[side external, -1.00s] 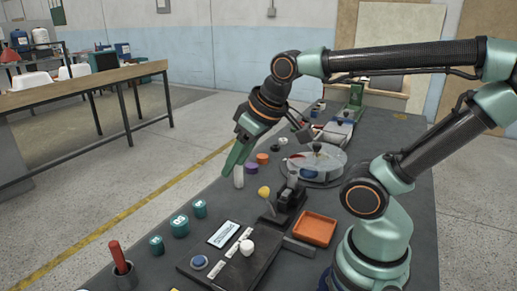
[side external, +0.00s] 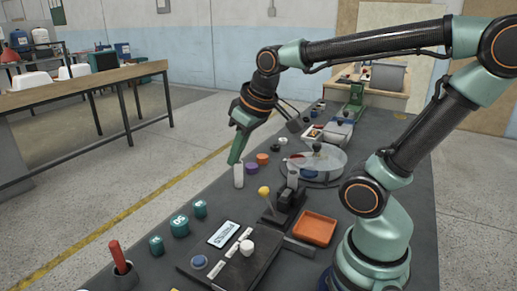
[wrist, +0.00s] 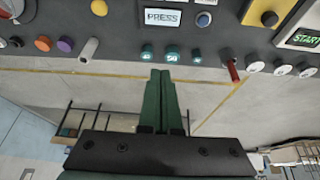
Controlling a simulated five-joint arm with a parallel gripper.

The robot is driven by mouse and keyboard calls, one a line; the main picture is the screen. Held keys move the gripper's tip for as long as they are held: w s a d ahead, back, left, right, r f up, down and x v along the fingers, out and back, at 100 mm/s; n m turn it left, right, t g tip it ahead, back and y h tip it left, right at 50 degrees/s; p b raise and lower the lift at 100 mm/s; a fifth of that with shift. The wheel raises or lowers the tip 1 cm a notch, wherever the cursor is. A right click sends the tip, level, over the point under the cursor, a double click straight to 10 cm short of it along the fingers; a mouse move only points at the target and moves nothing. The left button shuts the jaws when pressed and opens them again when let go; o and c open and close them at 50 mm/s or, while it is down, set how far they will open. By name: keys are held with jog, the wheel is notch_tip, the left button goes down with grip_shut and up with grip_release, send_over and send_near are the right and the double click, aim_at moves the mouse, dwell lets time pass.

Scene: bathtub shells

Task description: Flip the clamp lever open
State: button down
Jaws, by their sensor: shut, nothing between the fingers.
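In the side view the black clamp (side external: 288,205) stands on the bench, with a yellow-tipped lever (side external: 264,191) rising at its left. I cannot tell from this angle how far the lever is turned. My gripper (side external: 233,162) is shut and empty, pointing down at the far left of the clamp, well apart from the lever. In the wrist view my gripper's green fingers (wrist: 160,76) are together, and I cannot make out the clamp there.
A white cylinder (side external: 238,176) stands just below my fingertips in the picture. Teal weights (side external: 180,226), an orange tray (side external: 314,230), a panel with a white knob (side external: 247,247) and a red-handled tool (side external: 116,256) sit around the clamp. A clear round dish (side external: 322,165) is behind.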

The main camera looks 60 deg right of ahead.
aim_at(268, 199)
jog(key=w+d+f+g, duration=0.2)
jog(key=w+d+f, duration=0.1)
jog(key=d, duration=0.4)
jog(key=w+d+f+m+g, duration=0.1)
jog(key=w+d+f, duration=0.2)
jog(key=d, duration=0.3)
jog(key=shift+d+f+m+g, duration=0.3)
jog(key=shift+d+f+g, duration=0.1)
jog(key=shift+f, duration=0.25)
jog(key=shift+f, duration=0.1)
jog(key=s+f, duration=0.3)
jog(key=f, duration=0.5)
jog(key=shift+f, duration=0.4)
